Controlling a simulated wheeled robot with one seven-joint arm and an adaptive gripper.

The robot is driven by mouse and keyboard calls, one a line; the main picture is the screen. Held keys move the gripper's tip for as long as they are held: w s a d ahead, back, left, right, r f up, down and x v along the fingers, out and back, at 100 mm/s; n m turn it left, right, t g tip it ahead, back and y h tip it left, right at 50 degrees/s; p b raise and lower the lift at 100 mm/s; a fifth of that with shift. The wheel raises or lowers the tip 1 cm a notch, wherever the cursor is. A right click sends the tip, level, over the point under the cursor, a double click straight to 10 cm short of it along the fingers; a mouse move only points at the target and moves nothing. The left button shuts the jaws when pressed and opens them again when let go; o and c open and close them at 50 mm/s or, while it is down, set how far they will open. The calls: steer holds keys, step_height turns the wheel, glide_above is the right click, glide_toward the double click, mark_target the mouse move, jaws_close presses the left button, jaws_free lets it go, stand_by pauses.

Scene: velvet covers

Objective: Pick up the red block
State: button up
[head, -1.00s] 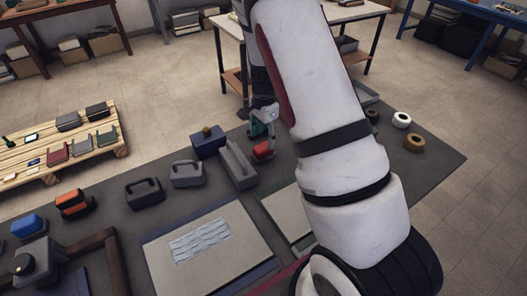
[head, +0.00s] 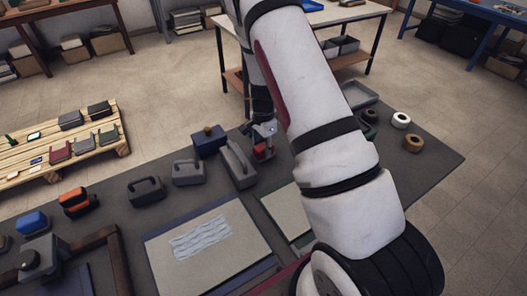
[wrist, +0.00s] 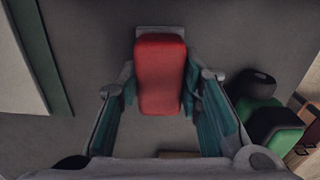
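The red block (wrist: 160,75) lies between the two fingers of my gripper (wrist: 159,85) in the wrist view, with a grey edge showing at its far end. The teal finger pads stand on its left and right sides, very close to it. I cannot tell whether both pads press on it. In the head view my gripper (head: 264,142) is down at the dark mat, and the red block (head: 260,153) shows only in part behind the fingers.
A grey handled case (head: 238,166) stands just left of the gripper, with a blue box (head: 208,141) behind it. Rolls of tape (head: 401,120) and a grey tray (head: 360,95) lie to the right. A green and black object (wrist: 270,125) is right of the gripper.

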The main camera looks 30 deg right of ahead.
mark_target(263, 145)
steer(key=shift+c, duration=1.2)
jaws_close()
steer(key=shift+w+r, duration=0.1)
steer(key=shift+r, duration=0.5)
step_height(263, 145, up, 2)
steer(key=shift+r+b, duration=0.1)
steer(key=shift+b, duration=0.3)
steer(key=s+a, duration=0.1)
steer(key=s, duration=0.4)
steer(key=s+a+r, duration=0.1)
steer(key=s, duration=0.4)
steer(key=s+a, duration=0.2)
steer(key=s, duration=0.3)
steer(key=shift+s+r, duration=0.3)
